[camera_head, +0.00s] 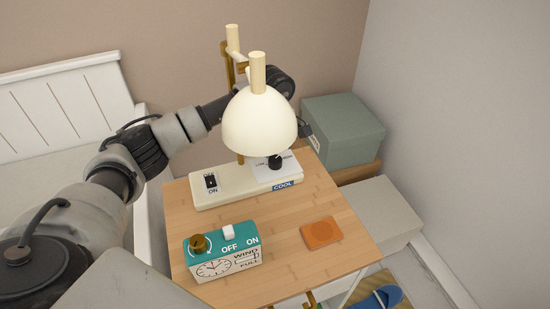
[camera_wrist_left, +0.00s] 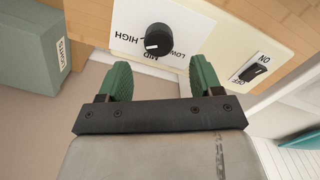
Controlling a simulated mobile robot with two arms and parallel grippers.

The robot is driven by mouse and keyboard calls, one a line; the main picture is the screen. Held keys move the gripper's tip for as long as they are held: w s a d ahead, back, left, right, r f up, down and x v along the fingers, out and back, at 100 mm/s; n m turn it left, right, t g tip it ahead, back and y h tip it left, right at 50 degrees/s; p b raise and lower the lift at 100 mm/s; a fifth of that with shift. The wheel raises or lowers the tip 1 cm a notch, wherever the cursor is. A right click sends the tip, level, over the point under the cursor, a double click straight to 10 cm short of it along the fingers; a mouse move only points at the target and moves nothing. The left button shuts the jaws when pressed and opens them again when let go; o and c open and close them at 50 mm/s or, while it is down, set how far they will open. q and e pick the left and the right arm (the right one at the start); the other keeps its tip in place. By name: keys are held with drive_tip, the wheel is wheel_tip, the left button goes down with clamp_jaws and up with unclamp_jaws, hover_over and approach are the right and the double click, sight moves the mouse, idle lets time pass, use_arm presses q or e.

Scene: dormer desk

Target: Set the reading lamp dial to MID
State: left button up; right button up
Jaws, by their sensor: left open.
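The reading lamp has a cream dome shade (camera_head: 259,121) over a cream base (camera_head: 232,190). Its black dial (camera_head: 275,162) sits on a white plate at the right of the base. In the left wrist view the dial (camera_wrist_left: 158,40) has LOW, MID and HIGH printed around it. A white mark shows on the knob's lower left; I cannot tell exactly which label it points to. My left gripper (camera_wrist_left: 161,76) is open, with green fingers apart and empty, short of the dial. In the head view the shade hides its fingers. My right gripper is in neither view.
A rocker switch (camera_head: 211,181) is on the base's left. A teal-topped clock box (camera_head: 222,262) with a brass knob and an orange coaster (camera_head: 321,232) lie on the wooden desk (camera_head: 275,232). A grey-green box (camera_head: 342,130) stands behind right. The shade overhangs the dial.

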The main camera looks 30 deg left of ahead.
sight(274, 159)
use_arm(q)
wheel_tip(274, 159, down, 6)
drive_tip(key=shift+f+b, duration=0.1)
drive_tip(key=shift+b, duration=0.3)
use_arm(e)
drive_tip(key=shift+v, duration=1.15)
use_arm(q)
drive_tip(key=shift+c, duration=0.4)
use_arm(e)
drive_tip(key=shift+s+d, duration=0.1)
use_arm(q)
drive_tip(key=c, duration=0.8)
drive_tip(key=shift+c, duration=0.2)
drive_tip(key=shift+n, duration=0.3)
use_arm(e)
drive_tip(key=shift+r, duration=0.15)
use_arm(q)
drive_tip(key=shift+n+p, duration=0.3)
drive_tip(key=n+p, duration=0.3)
drive_tip(key=n, duration=0.5)
drive_tip(key=shift+n, duration=0.4)
drive_tip(key=shift+n+p, duration=0.4)
drive_tip(key=shift+n, duration=0.5)
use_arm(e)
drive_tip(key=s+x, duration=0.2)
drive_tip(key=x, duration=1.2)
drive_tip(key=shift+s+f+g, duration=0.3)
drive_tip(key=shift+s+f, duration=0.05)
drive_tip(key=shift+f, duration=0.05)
